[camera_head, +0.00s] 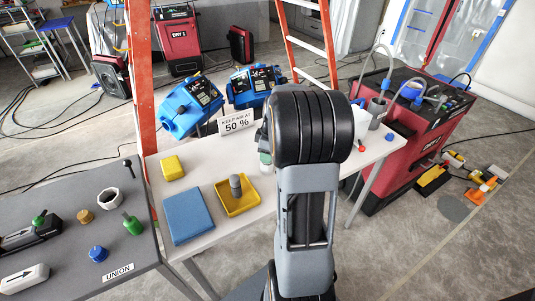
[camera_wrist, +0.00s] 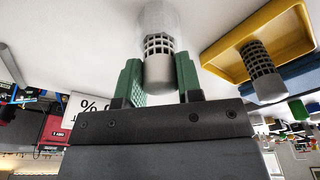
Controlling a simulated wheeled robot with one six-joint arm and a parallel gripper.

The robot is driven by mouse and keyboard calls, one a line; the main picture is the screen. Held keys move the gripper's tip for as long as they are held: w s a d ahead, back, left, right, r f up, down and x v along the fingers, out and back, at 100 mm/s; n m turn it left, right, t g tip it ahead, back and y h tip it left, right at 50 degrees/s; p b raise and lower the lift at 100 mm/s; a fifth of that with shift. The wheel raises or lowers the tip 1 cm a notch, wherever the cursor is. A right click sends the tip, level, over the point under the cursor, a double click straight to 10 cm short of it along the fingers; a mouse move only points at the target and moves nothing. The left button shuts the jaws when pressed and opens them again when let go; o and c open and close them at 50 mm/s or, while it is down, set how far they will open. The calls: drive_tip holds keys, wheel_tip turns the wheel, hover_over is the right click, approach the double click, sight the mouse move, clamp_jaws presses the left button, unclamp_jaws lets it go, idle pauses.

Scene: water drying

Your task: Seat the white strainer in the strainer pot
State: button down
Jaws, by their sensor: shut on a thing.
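My gripper (camera_wrist: 158,82) has green fingers shut on the sides of the white strainer (camera_wrist: 158,73), seen from the wrist with the picture upside down. The strainer's solid end is between the fingers and its slotted band lies beyond them. A pale, see-through, rounded vessel, which looks like the strainer pot (camera_wrist: 158,16), is in line with the strainer's far end. I cannot tell how far the strainer is inside it, or whether it is seated. In the head view my arm hides the gripper and most of this spot.
A blue block (camera_head: 187,215), a yellow sponge (camera_head: 172,168) and a "50 %" sign (camera_head: 236,122) are nearby. A grey cup (camera_head: 376,108) with a hose stands at the right end.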

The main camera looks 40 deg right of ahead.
drive_tip(key=shift+f, duration=0.1)
drive_tip(key=shift+f+b, duration=0.25)
drive_tip(key=shift+b, duration=0.05)
drive_tip(key=c, duration=0.8)
unclamp_jaws()
drive_tip(key=shift+r, duration=0.1)
wheel_tip(320, 180, up, 12)
drive_tip(key=s+d+p, duration=0.1)
drive_tip(key=s+a+f+m, duration=0.1)
drive_tip(key=s+a+m, duration=0.1)
drive_tip(key=a, duration=0.5)
drive_tip(key=s+a+f+m+t, duration=0.1)
drive_tip(key=s+a+m, duration=0.2)
drive_tip(key=s+a, duration=0.2)
drive_tip(key=s+a+f+m+h, duration=0.1)
drive_tip(key=s+a, duration=0.3)
drive_tip(key=a, duration=0.5)
drive_tip(key=shift+s+a+f+m+t, duration=0.15)
drive_tip(key=shift+a+f+m+t, duration=0.25)
drive_tip(key=shift+f+m, duration=0.25)
